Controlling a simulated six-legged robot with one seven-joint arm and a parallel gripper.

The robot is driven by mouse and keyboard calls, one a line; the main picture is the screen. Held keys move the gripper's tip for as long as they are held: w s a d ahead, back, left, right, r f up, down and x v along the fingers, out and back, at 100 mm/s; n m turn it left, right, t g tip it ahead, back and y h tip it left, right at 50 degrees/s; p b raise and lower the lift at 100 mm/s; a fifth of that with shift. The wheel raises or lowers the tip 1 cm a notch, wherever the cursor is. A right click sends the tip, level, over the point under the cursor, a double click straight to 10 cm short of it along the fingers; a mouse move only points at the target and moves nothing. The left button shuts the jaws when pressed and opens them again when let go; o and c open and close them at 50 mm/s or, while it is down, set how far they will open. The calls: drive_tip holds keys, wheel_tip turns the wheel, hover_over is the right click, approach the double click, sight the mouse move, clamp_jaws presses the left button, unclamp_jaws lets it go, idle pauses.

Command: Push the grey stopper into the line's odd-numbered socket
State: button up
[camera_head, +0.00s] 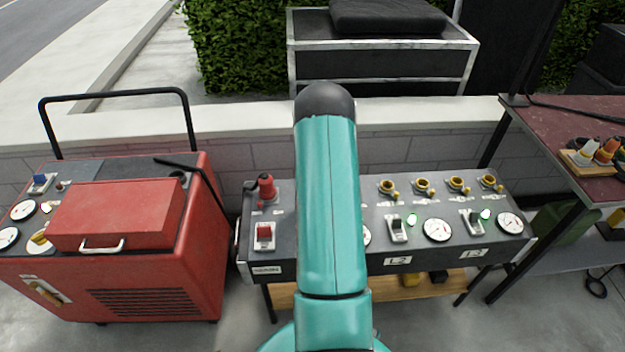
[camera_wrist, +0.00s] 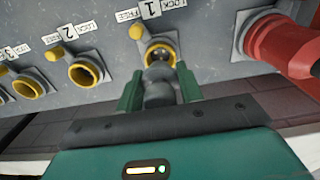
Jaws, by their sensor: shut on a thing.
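In the wrist view my gripper (camera_wrist: 159,85) is shut on the grey stopper (camera_wrist: 158,96), with one green finger on either side of it. The stopper's front end is at the yellow-ringed socket marked 1 (camera_wrist: 148,50). I cannot tell whether it only meets the opening or sits a little inside. Socket 2 (camera_wrist: 84,73) and socket 3 (camera_wrist: 28,87) lie to the left and look empty. In the head view my teal arm hides the gripper, the stopper and part of the panel; several yellow sockets (camera_head: 422,186) show to its right.
A red fitting (camera_wrist: 285,46) stands close to the right of socket 1 in the wrist view. Small yellow levers (camera_wrist: 135,32) sit beside the sockets. In the head view, a red machine (camera_head: 150,285) stands left of the grey panel (camera_head: 375,222) and a dark red table (camera_head: 570,125) right.

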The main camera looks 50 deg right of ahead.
drive_tip(key=shift+r, duration=0.35)
drive_tip(key=shift+f, duration=0.1)
drive_tip(key=shift+f, duration=0.3)
drive_tip(key=shift+f, duration=0.25)
idle(0.4)
drive_tip(key=shift+f, duration=0.3)
drive_tip(key=shift+f, duration=1.05)
idle(1.4)
drive_tip(key=o, duration=1.1)
drive_tip(key=shift+c, duration=0.2)
drive_tip(key=shift+s, duration=0.15)
